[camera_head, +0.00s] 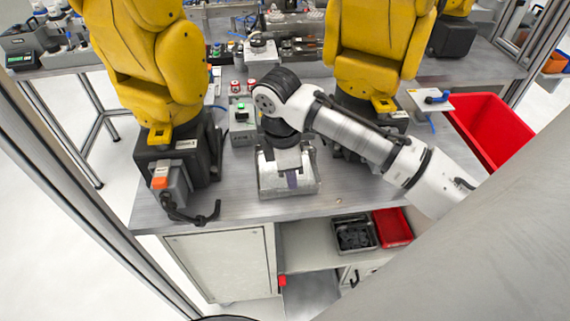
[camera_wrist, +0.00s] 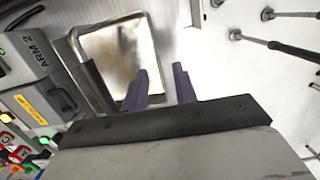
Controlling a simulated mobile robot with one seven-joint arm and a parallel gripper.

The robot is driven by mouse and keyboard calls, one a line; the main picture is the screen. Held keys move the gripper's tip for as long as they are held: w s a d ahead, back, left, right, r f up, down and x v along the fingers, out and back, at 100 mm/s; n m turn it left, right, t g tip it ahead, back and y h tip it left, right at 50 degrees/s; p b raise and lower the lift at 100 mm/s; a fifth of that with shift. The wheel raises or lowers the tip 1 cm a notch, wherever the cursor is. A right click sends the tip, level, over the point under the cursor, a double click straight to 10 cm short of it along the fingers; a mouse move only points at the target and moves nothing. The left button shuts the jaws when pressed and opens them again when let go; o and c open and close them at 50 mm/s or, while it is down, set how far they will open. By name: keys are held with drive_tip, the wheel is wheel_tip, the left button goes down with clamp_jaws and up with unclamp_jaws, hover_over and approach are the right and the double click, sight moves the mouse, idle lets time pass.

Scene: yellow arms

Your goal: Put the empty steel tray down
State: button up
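The steel tray (camera_head: 270,189) is shallow and silvery, and looks empty. In the head view it appears to rest on the grey bench (camera_head: 235,202) near its front edge, between two yellow arms. The tray (camera_wrist: 117,50) is at the upper left in the wrist view, with its bare inside showing. My gripper (camera_wrist: 160,78) has two purple fingers with a clear gap between them, near the tray's right side. In the head view my gripper (camera_head: 291,178) points down at the tray, and one finger shows against it. The tray's near part is hidden by my gripper in the wrist view.
The left yellow arm (camera_head: 175,80) and the right yellow arm (camera_head: 375,45) stand close on either side. A control box with buttons (camera_head: 240,115) is behind the tray. A red bin (camera_head: 490,130) is at the right. A dark bin (camera_head: 355,235) sits on the shelf below.

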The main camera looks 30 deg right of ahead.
drive_tip(key=shift+w+f+p, duration=0.15)
drive_tip(key=shift+f+p, duration=0.8)
drive_tip(key=shift+f, duration=2.1)
clamp_jaws()
